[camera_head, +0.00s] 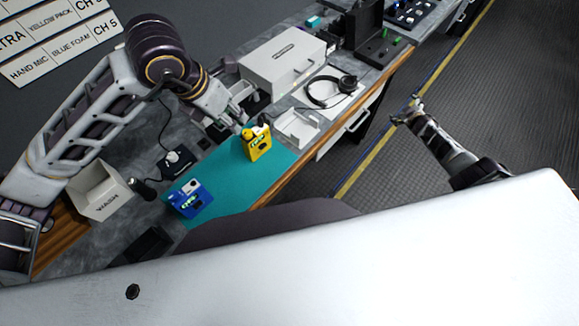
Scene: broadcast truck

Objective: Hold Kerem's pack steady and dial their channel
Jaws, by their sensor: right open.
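A yellow pack (259,145) with a dark knob or stub on top and a small lit display stands on the teal mat (228,166). A blue pack (190,199), also with a lit display, stands at the mat's lower left end. My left gripper (238,119) is just behind the yellow pack, very close to it. I cannot tell whether its fingers touch the pack or how far apart they are. My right gripper (406,111) is open and empty, over the floor to the right of the desk. The display figures are too small to read.
A wall sign (58,38) shows the words "YELLOW PACK" and "CH 5"; its names are partly cut off. A white box (283,65), headphones (330,91), a white tray (297,128), a box marked "WASH" (98,193) and a handheld mic (143,187) surround the mat.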

